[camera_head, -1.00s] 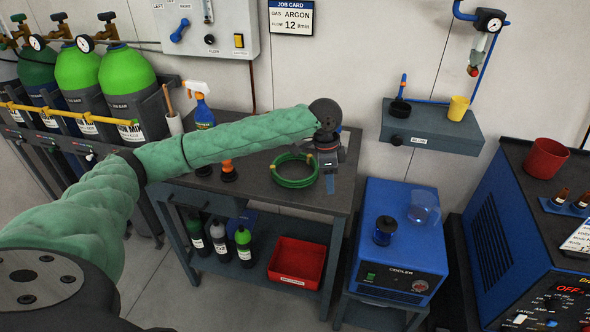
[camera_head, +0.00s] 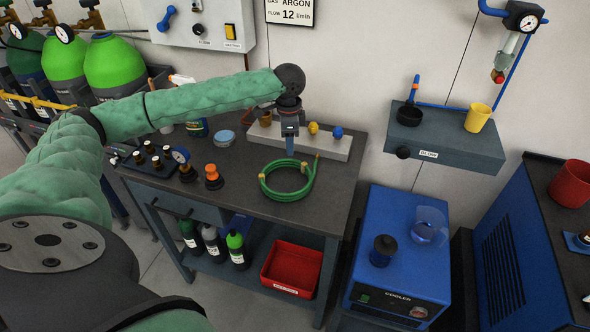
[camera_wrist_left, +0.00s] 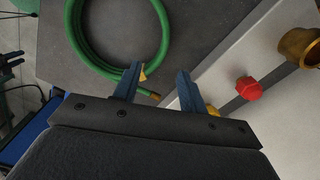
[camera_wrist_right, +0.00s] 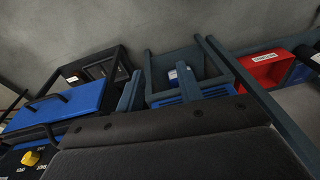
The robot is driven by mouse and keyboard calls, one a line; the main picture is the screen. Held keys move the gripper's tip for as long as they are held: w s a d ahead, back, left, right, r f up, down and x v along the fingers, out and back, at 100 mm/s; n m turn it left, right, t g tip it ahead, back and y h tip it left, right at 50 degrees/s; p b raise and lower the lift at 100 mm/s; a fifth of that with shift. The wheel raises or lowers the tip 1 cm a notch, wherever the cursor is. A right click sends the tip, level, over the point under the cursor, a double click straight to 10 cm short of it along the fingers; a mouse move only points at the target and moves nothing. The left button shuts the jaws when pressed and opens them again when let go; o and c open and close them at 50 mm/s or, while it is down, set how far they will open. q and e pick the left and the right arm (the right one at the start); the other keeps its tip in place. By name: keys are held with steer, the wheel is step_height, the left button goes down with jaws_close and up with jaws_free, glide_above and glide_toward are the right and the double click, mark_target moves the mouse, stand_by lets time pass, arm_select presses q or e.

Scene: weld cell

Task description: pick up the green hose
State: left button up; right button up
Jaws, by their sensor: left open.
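The green hose (camera_head: 285,198) lies coiled in a ring on the dark workbench top, with brass-coloured ends. It also shows in the left wrist view (camera_wrist_left: 166,42) at the top, beyond the fingers. My left gripper (camera_head: 289,146) points down above the bench, just behind the coil in the head view. Its fingers (camera_wrist_left: 158,76) are apart and empty, with a hose end showing near and between them. My right gripper (camera_wrist_right: 157,88) shows only in its wrist view. Its fingers are apart, away from the hose, with nothing held.
A pale rail (camera_head: 333,148) with coloured knobs stands behind the coil. An orange-topped item (camera_head: 212,177) and a small rack (camera_head: 147,162) stand to its left. Bare bench (camera_head: 335,190) lies right of the coil. A blue cooler (camera_head: 395,245) stands beyond the bench.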

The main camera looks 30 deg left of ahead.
mark_target(288, 158)
arm_select(q)
steer(key=shift+w+f, duration=0.1)
steer(key=shift+f, duration=0.5)
steer(key=shift+f+p, duration=0.35)
steer(key=shift+f, duration=0.45)
steer(key=shift+a+f+p, duration=0.1)
steer(key=shift+f+p, duration=0.2)
steer(key=shift+f, duration=0.05)
step_height(288, 158, down, 3)
steer(key=shift+a+f+p, duration=0.1)
steer(key=shift+a+p, duration=0.05)
steer(key=shift+p, duration=0.4)
steer(key=shift+f, duration=0.45)
jaws_close()
arm_select(e)
step_height(288, 158, down, 11)
steer(key=s, duration=0.2)
steer(key=shift+d, duration=0.3)
arm_select(q)
steer(key=shift+r, duration=0.1)
